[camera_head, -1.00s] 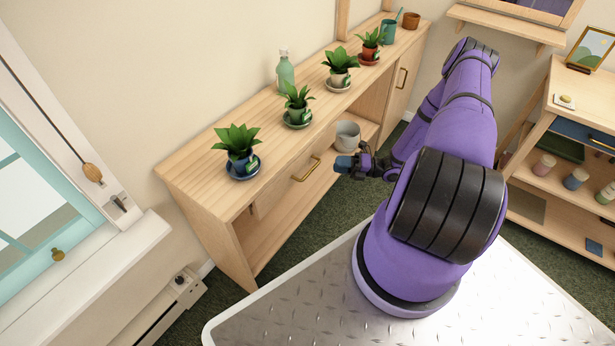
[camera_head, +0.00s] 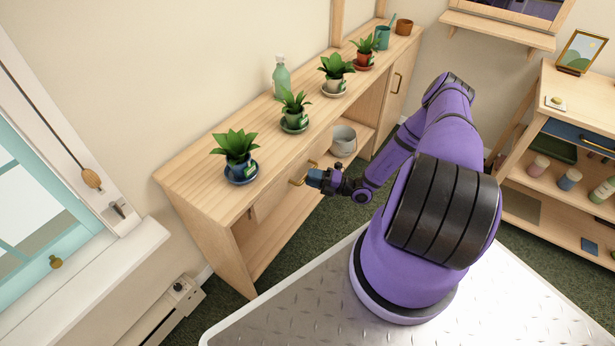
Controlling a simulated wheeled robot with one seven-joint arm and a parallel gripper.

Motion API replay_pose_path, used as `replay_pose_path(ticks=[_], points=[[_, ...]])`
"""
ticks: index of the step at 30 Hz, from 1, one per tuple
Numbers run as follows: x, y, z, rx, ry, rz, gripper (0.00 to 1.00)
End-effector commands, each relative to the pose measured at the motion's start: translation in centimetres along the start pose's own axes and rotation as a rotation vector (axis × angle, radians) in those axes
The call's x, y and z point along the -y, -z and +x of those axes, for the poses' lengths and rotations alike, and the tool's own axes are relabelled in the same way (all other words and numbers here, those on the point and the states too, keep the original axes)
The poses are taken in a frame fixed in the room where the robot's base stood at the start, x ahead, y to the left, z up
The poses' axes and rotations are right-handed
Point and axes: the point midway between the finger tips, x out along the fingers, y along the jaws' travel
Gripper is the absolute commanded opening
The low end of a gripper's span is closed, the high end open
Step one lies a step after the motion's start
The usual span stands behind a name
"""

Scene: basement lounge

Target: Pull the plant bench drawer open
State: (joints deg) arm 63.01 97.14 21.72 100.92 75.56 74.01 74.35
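The plant bench (camera_head: 195,185) is a long pale wood unit along the wall. Its drawer (camera_head: 268,200) sits under the top and looks shut, with a brass bar handle (camera_head: 298,181). My purple arm reaches in from the right.
Several potted plants, such as the one in a blue pot (camera_head: 238,168), and a green bottle (camera_head: 281,76) stand on the bench top. A grey bucket (camera_head: 343,142) is on the shelf below. A cabinet with a blue drawer (camera_head: 580,136) stands at right. Green carpet lies between.

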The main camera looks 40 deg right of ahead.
Motion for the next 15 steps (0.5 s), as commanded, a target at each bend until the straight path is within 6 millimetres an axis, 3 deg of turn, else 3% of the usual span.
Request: replay_pose_path(ticks=[6,15], points=[[0.0,0.0,1.8,0.0,0.0,0.0,0.37],[0.0,0.0,2.0,0.0,0.001,0.0,0.37]])
